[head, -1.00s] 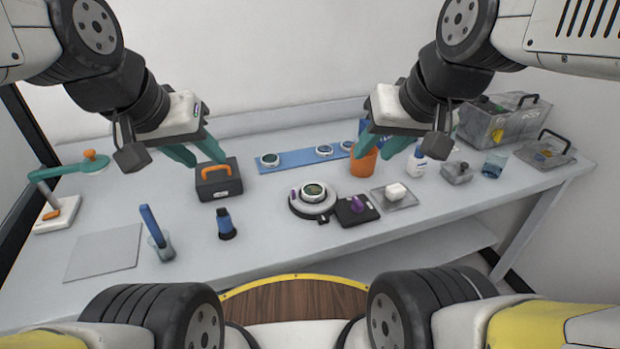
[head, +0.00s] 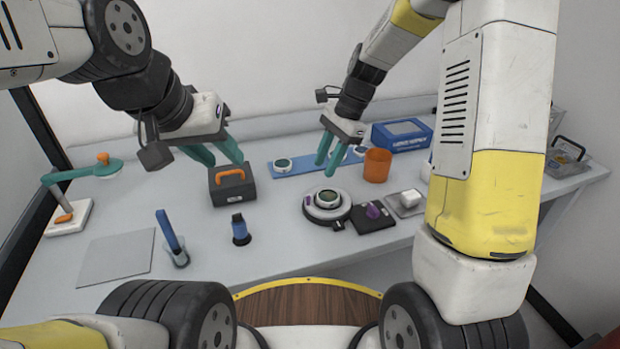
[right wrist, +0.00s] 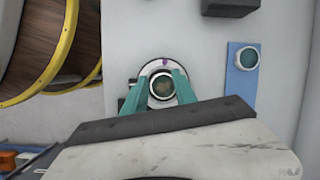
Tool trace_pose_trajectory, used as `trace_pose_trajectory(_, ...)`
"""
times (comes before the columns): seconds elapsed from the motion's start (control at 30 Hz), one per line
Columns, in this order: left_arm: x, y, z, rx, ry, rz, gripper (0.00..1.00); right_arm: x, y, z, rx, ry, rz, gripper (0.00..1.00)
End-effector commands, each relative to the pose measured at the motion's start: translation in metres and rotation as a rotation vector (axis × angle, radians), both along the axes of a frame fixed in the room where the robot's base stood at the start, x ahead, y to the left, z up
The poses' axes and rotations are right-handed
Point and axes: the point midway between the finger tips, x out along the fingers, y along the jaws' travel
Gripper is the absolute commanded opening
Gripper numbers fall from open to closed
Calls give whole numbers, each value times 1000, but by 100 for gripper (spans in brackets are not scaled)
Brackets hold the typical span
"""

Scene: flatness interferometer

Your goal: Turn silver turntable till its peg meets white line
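The silver turntable (head: 318,213) sits on the bench with a round, dark-glassed optic (head: 327,198) in a bright ring on top. A purple peg (head: 308,196) is at its left edge; it also shows at the top of the disc in the right wrist view (right wrist: 165,62). I cannot make out the white line. My right gripper (head: 328,164) is open and empty, pointing down above and behind the turntable. In the right wrist view its fingers (right wrist: 165,76) appear either side of the optic. My left gripper (head: 225,160) is open and empty, behind the orange-handled black box (head: 232,190).
A black block with a purple knob (head: 390,218) stands right of the turntable. Behind are a blue strip (head: 300,168) with round optics and an orange cup (head: 377,165). A blue-topped dark holder (head: 240,230) stands to the left. The bench in front of the turntable is clear.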

Motion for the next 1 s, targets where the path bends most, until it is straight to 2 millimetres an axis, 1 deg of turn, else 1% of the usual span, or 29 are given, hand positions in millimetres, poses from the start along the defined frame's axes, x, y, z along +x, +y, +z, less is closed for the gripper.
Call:
trace_pose_trajectory(0.03,0,0,0,0,0,0,36,5,5,-14,-2,38,-31,33)
trace_pose_trajectory(0.1,0,0,0,0,0,0,36,10,9,-26,-4,75,-67,33)
trace_pose_trajectory(0.23,0,0,0,0,0,0,36,13,14,-37,-6,108,-101,33)
trace_pose_trajectory(0.37,0,0,0,0,0,0,36,11,18,-49,-7,115,-105,33)
trace_pose_trajectory(0.6,0,0,0,0,0,0,36,4,31,-85,-7,115,-104,33)
trace_pose_trajectory(0.7,0,0,0,0,0,0,36,2,36,-97,-7,113,-104,33)
trace_pose_trajectory(0.83,0,0,0,0,0,0,36,1,39,-106,-6,111,-103,33)
trace_pose_trajectory(1.0,0,0,0,0,0,0,36,1,40,-109,-7,110,-104,33)
